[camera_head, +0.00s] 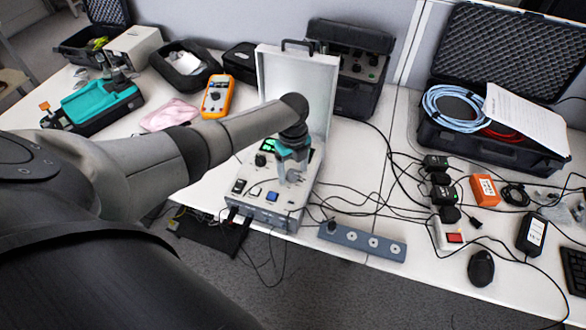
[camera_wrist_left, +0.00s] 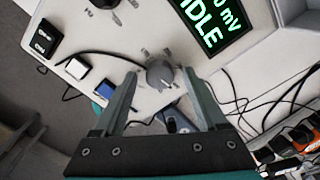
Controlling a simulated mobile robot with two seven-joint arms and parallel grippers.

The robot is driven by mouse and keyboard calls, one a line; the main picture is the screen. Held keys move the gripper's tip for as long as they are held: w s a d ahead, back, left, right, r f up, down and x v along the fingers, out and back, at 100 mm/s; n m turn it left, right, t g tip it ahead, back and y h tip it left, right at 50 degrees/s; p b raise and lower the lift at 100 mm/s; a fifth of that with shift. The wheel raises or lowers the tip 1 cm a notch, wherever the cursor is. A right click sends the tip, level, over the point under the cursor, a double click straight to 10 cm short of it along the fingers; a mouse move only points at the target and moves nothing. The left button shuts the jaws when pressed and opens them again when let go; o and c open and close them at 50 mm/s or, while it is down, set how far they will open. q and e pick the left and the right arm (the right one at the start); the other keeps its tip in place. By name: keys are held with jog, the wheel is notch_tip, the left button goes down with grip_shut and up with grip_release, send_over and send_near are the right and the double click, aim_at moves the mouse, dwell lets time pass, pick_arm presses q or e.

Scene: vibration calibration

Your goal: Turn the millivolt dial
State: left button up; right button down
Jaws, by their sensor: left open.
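The calibration unit (camera_head: 262,203) is an open case on the table with a pale control panel. In the left wrist view, a grey round dial (camera_wrist_left: 160,74) with a pointer sits on this panel (camera_wrist_left: 142,98). A display (camera_wrist_left: 212,22) beside it reads "mV" and "IDLE" in green. I cannot read the dial's label. My left gripper (camera_wrist_left: 158,82) is open, with one finger on each side of the dial; I cannot tell whether they touch it. In the head view, my left gripper (camera_head: 292,168) is over the panel and hides part of it. My right gripper is not in view.
The unit's raised lid (camera_head: 320,90) stands behind my gripper. A power strip (camera_head: 362,242) and loose cables lie to the right. An orange meter (camera_head: 217,96) and a pink cloth (camera_head: 168,115) are at the left. A black mouse (camera_head: 481,268) is at the right.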

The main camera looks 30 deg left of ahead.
aim_at(293, 173)
pick_arm(q)
notch_tip(293, 173, up, 15)
jog(key=p, duration=0.3)
jog(key=shift+r, duration=0.15)
dwell(0.5)
